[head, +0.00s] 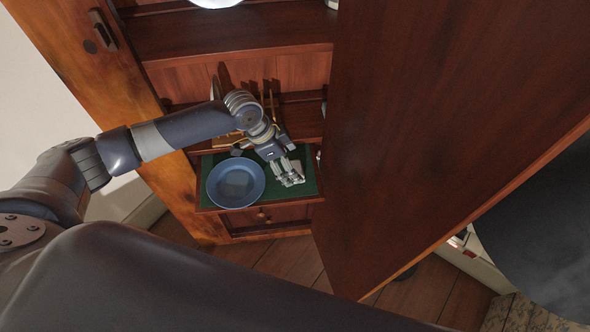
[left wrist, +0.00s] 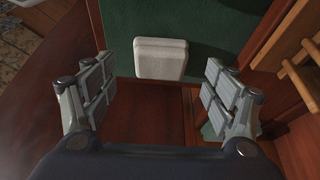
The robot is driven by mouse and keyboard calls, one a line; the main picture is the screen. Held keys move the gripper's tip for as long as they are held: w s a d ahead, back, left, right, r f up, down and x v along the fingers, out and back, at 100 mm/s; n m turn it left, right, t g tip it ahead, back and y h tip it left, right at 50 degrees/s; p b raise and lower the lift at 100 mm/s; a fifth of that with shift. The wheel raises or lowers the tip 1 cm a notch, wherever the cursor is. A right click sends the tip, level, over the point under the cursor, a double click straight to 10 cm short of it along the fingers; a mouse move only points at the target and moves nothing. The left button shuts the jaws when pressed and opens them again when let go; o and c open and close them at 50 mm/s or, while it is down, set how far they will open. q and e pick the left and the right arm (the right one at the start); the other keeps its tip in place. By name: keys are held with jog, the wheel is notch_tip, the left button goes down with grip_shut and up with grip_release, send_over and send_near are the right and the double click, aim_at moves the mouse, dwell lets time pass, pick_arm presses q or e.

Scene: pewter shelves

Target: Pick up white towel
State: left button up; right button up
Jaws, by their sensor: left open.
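The white towel (left wrist: 160,58) is a small folded block lying on the green lining, near its edge, in the left wrist view. In the head view, only a pale bit of it (head: 297,165) shows beside my fingers. My left gripper (head: 290,179) is over the right part of the green-lined drawer. In the left wrist view, its fingers (left wrist: 158,88) are spread wide and empty, with the towel ahead of the gap between them. I cannot tell the exact height of the fingers above the lining. My right gripper is not in view.
A blue plate (head: 236,183) lies left of my gripper on the green-lined drawer (head: 207,163). A large open wooden door (head: 430,120) stands close on the right. Shelves (head: 235,33) rise above the drawer. A wooden rack (left wrist: 300,70) is at the right in the wrist view.

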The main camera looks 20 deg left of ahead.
pick_arm(q)
jog(key=x, duration=0.2)
jog(key=shift+d+f, duration=0.1)
jog(key=shift+f, duration=0.2)
jog(key=shift+w+d+f, duration=0.1)
jog(key=shift+f, duration=0.15)
jog(key=shift+c, duration=0.5)
jog(key=c, duration=1)
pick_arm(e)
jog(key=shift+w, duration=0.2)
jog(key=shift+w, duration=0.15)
